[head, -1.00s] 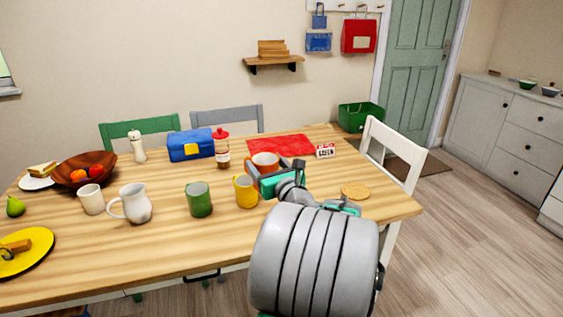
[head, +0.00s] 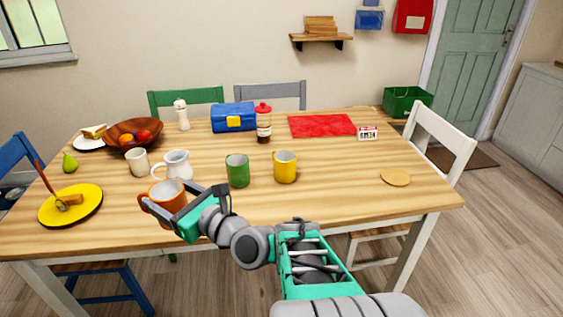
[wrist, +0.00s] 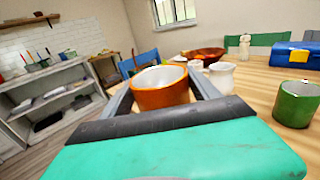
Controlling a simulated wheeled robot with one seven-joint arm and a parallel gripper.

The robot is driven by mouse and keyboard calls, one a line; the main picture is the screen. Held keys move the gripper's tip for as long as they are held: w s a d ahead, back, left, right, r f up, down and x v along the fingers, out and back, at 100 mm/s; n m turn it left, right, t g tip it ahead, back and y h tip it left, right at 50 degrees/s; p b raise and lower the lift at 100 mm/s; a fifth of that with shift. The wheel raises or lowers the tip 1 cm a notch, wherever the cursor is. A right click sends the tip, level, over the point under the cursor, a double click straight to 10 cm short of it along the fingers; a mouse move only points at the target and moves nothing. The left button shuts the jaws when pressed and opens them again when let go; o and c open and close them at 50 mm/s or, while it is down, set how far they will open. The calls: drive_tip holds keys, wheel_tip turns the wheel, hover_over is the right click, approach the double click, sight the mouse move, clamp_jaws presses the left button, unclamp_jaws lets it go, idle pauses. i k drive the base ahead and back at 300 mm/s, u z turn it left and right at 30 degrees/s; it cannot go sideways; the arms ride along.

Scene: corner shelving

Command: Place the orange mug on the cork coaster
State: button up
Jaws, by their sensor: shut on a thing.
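The orange mug (head: 167,194) is at the front left of the table in the head view, white inside. My gripper (head: 165,206) is shut on it, one finger on each side; the mug also shows between the fingers in the wrist view (wrist: 160,88). It looks upright or nearly so. I cannot tell whether its base clears the table. The cork coaster (head: 395,178) lies flat and bare near the table's right end, well to the right of my gripper. It is not in the wrist view.
A white jug (head: 175,165), a green mug (head: 238,171) and a yellow mug (head: 285,167) stand behind and right of my gripper. A yellow plate (head: 71,205) lies to the left. The wooden table (head: 340,178) is clear between the yellow mug and the coaster.

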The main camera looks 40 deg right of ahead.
sight(391, 174)
drive_tip(key=u, duration=1.95)
drive_tip(key=k, duration=1.45)
drive_tip(key=z, duration=1.85)
